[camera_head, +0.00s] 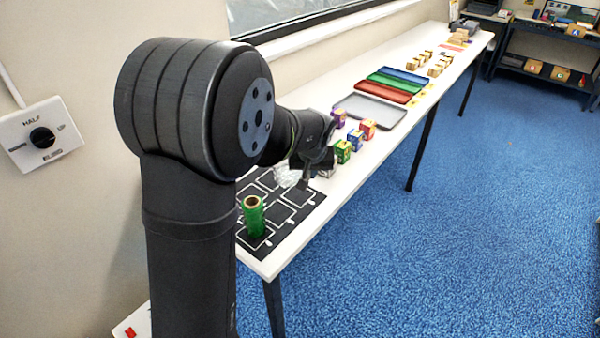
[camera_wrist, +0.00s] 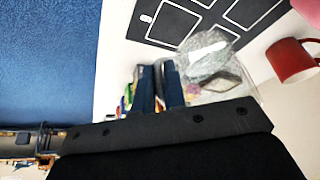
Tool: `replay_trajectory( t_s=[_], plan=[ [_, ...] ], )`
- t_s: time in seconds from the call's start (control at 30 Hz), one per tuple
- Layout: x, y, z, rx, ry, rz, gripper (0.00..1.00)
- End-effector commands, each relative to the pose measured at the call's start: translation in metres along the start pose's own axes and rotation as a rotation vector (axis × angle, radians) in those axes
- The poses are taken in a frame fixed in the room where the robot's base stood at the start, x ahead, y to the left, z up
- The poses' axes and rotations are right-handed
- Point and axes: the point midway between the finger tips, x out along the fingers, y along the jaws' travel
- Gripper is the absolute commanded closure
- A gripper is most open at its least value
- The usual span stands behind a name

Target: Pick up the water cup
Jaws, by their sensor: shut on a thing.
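The water cup is a clear, see-through vessel (camera_wrist: 207,58) right beside my fingers in the wrist view. In the head view the cup (camera_head: 286,176) shows as a pale glassy shape by the dark fingers, over the far part of the black mat. My gripper (camera_wrist: 158,84) has its two fingers close together and is shut on the cup, at its left side in the wrist view. In the head view my gripper (camera_head: 304,174) is partly hidden by my arm. I cannot tell whether the cup is clear of the table.
The black mat (camera_head: 270,233) has white-outlined squares, with a green roll (camera_head: 253,216) standing on it. Small coloured boxes (camera_head: 343,151) and a grey tray (camera_head: 371,113) lie farther along the white table. A red mug (camera_wrist: 291,61) stands to the right in the wrist view.

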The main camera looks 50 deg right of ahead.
Motion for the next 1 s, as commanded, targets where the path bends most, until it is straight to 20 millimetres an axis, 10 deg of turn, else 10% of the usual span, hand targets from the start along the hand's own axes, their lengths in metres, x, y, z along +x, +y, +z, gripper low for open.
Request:
replay_trajectory(
  t_s=[1.0],
  plan=[
    [-0.045, 0.040, 0.020, -0.001, 0.001, 0.001, 1.00]
  ],
)
